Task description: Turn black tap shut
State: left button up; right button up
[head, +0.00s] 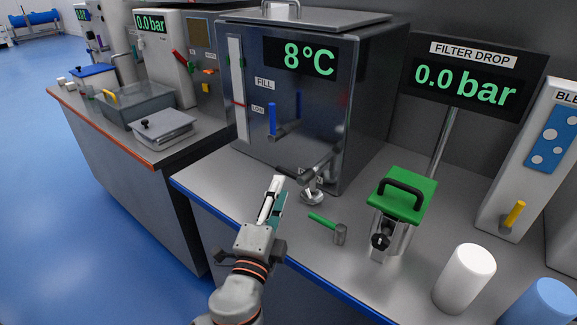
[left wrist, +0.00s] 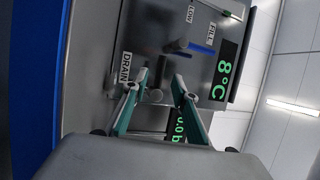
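In the left wrist view the DRAIN label (left wrist: 126,66) is on the tank front beside the fingers. My right gripper is out of view.
A blue-handled tap (head: 272,119) is higher on the tank (head: 300,95). A green-handled fitting (head: 327,221) lies on the worktop to the right of my gripper. A green-topped clamp (head: 405,195), a white cylinder (head: 465,278) and a blue one (head: 540,303) stand further right.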

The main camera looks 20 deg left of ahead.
aim_at(285, 169)
pick_arm(q)
jog(key=w, duration=0.4)
jog(key=w+r, duration=0.1)
jog(key=w, duration=0.1)
jog(key=shift+w+a+r, duration=0.1)
jog(key=shift+w+a, duration=0.1)
jog(key=shift+w, duration=0.05)
grip_shut()
